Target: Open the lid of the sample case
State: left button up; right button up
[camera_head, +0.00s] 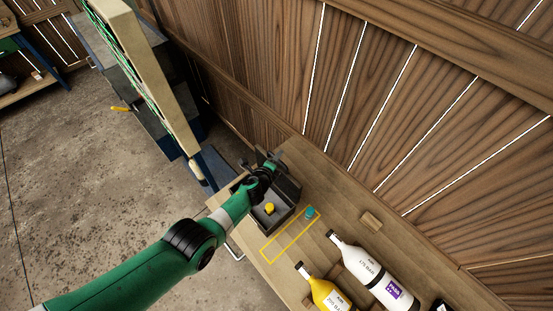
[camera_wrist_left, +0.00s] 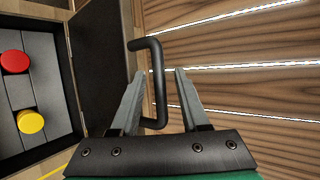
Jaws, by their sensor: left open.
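The dark sample case (camera_head: 258,215) sits on the wooden bench, with its inside showing. A yellow round piece (camera_head: 269,208) lies in it; the left wrist view shows this yellow piece (camera_wrist_left: 30,121) and a red one (camera_wrist_left: 14,62). The dark lid (camera_wrist_left: 95,65) is raised along the wall side of the case. A bent black handle (camera_wrist_left: 157,75) runs between the fingers of my left gripper (camera_wrist_left: 159,74), which is open with gaps to the handle. In the head view my left gripper (camera_head: 268,167) partly hides the case and lid. My right gripper is not in view.
A teal piece (camera_head: 310,212) stands by a yellow outline (camera_head: 283,242) on the bench (camera_head: 325,200). A plank wall (camera_head: 370,95) rises behind.

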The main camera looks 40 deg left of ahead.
pick_arm(q)
jog(key=shift+s+r+p, duration=0.25)
jog(key=shift+p, duration=0.3)
jog(key=p+v, duration=0.4)
jog(key=v, duration=0.7)
jog(key=shift+p, duration=0.3)
